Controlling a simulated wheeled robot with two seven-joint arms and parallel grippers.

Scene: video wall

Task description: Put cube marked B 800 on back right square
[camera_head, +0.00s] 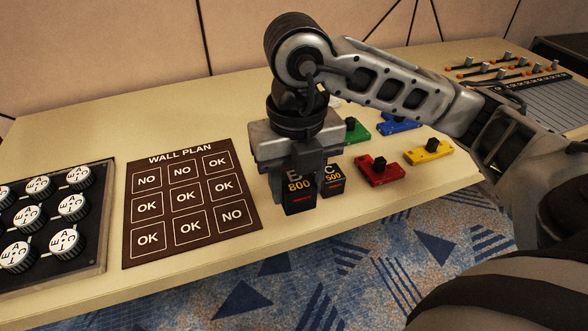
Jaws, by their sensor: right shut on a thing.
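The black cube marked 800 (299,198) stands at the front of the table, its letter partly covered by the gripper. My right gripper (302,168) points down from above and is shut on this cube. I cannot tell whether the cube touches the table. A black cube marked C 500 (333,181) is close beside it on the right. The brown board titled WALL PLAN (190,162) lies to the left, with a three-by-three grid of squares marked NO or OK. Its back right square (217,164) reads OK and is empty. My left gripper is not in view.
A black panel of white dials (103,230) lies at far left. The table's front edge is close to the cubes.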

